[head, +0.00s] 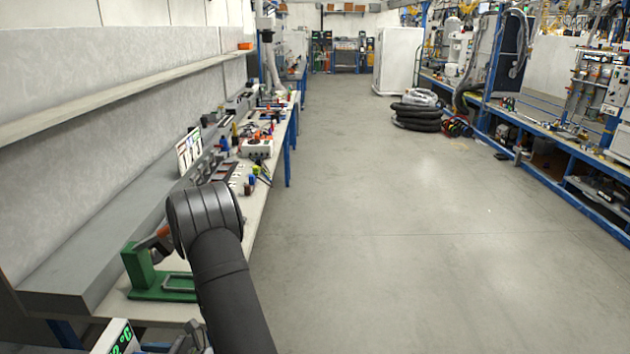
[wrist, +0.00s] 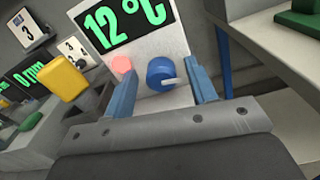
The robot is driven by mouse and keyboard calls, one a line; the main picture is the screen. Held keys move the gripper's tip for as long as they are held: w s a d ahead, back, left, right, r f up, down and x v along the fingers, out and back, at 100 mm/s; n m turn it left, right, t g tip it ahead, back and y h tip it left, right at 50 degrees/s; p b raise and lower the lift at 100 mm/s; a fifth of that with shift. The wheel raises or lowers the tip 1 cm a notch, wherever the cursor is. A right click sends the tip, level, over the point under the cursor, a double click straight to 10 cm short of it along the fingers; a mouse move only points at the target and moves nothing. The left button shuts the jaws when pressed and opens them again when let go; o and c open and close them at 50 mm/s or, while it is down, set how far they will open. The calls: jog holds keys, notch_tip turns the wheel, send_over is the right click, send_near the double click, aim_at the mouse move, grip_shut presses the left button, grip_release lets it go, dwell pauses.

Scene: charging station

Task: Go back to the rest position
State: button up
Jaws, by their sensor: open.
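My gripper (wrist: 163,62) shows in the wrist view with its two blue fingers apart and nothing held between them. A blue knob (wrist: 158,70) with a pale pointer appears between the fingers, on a white panel (wrist: 90,18) with a green 12 °C display (wrist: 125,20). I cannot tell the exact gap between the fingers and the knob. In the head view my dark arm reaches across the near end of the workbench (head: 255,195); the display panel (head: 118,338) shows only partly at the bottom left.
A green stand (head: 150,280) sits on the bench beside my arm. A yellow knob or button (wrist: 64,78) and more displays (wrist: 25,80) are left of the gripper in the wrist view. Tools crowd the bench further back. The floor (head: 400,250) to the right is clear.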

jog(key=n, duration=0.5)
jog(key=shift+d+n, duration=0.2)
jog(key=shift+n, duration=0.1)
jog(key=shift+d, duration=0.5)
dwell(1.5)
dwell(2.1)
jog(key=s+d+r+n+t+h, duration=0.1)
jog(key=s+d+r+n+h, duration=0.3)
jog(key=d, duration=1)
jog(key=d+r+n+h, duration=0.15)
jog(key=d+h, duration=0.55)
jog(key=d, duration=0.8)
jog(key=s+d+r+n+t+h, duration=0.1)
jog(key=s+d+r+h, duration=0.3)
jog(key=d, duration=1)
jog(key=s+d+r+n+t+h, duration=0.1)
jog(key=s+r+n+t+h, duration=0.1)
jog(key=s+r+h, duration=0.3)
jog(key=shift+s+d+n+t, duration=0.3)
jog(key=shift+s+t, duration=0.2)
jog(key=shift+s, duration=0.35)
